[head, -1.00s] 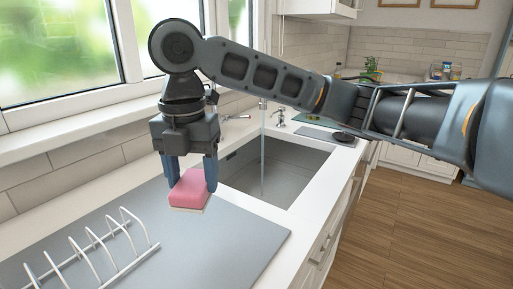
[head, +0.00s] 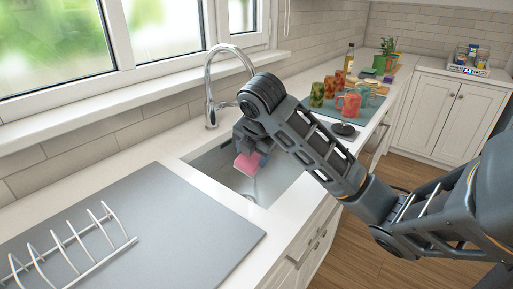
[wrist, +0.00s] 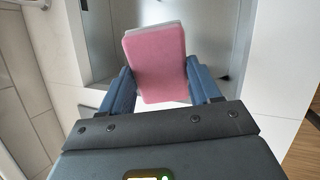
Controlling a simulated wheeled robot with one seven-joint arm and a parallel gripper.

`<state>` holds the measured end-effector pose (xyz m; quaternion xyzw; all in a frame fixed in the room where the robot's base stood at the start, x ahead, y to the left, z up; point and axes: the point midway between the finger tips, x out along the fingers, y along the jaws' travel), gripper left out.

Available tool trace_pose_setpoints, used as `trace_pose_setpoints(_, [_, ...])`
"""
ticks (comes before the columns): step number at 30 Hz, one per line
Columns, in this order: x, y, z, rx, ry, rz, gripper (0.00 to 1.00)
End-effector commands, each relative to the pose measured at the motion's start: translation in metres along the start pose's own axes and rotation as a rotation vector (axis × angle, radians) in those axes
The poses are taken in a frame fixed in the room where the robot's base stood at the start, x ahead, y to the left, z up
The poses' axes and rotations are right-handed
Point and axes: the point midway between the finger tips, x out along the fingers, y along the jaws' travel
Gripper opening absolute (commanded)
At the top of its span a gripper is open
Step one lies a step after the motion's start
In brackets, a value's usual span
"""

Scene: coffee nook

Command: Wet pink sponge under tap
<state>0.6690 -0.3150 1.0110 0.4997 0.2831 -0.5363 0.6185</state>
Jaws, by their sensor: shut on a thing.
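The pink sponge (head: 247,164), with a pale layer on one face, is held over the sink (head: 213,167). My gripper (head: 252,155) is shut on it. In the wrist view the sponge (wrist: 155,65) sits between the two blue fingers of my gripper (wrist: 158,72), one on each side. The chrome tap (head: 209,88) stands behind the sink, and its spout arches toward my wrist. My arm hides the spout's end and most of the space below it. A faint bright streak shows below the sponge; I cannot tell whether water touches the sponge.
A grey mat (head: 150,215) with a white rack (head: 75,248) lies left of the sink. Several mugs (head: 348,105) stand on a mat beyond the sink to the right, near a dark round object (head: 343,129). The window wall bounds the back.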

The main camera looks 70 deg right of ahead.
Motion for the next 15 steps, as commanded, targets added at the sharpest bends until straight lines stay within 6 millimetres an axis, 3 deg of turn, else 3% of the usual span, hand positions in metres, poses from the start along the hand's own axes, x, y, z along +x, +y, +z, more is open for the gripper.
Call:
trace_pose_setpoints(5, [0.003, -0.006, 0.008, 0.025, -0.023, 0.002, 0.38])
trace_pose_setpoints(15, [0.018, 0.007, 0.023, 0.024, -0.023, 0.0, 0.38])
